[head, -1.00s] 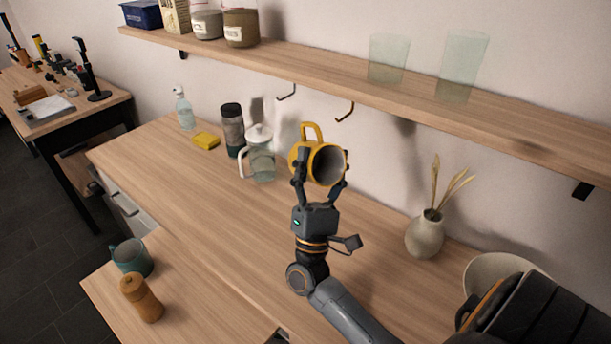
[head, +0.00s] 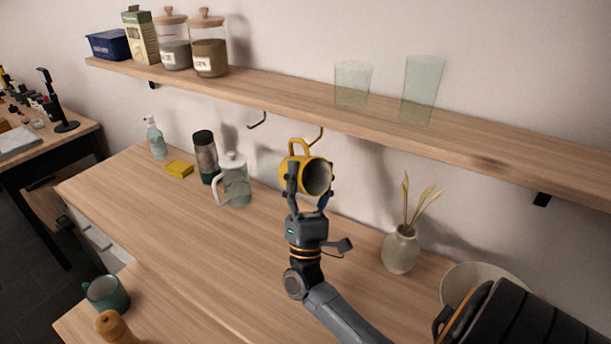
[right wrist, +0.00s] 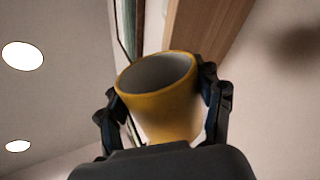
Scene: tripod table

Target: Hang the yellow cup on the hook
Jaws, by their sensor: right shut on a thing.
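The yellow cup (head: 296,165) is held on its side in my right gripper (head: 308,188), its mouth facing right and towards the camera and its handle pointing up. In the right wrist view the cup (right wrist: 160,100) sits between both fingers (right wrist: 165,100). Two hooks hang under the wall shelf. The right hook (head: 318,136) is just above and right of the cup's handle, and I cannot tell whether they touch. The left hook (head: 257,120) is empty. My left gripper is not in view.
The shelf (head: 290,93) carries jars, boxes and two glasses (head: 352,84). On the counter (head: 220,255) stand a glass pitcher (head: 235,182), a dark bottle (head: 205,156), a yellow sponge (head: 179,169), a vase (head: 400,250) and a teal mug (head: 106,294).

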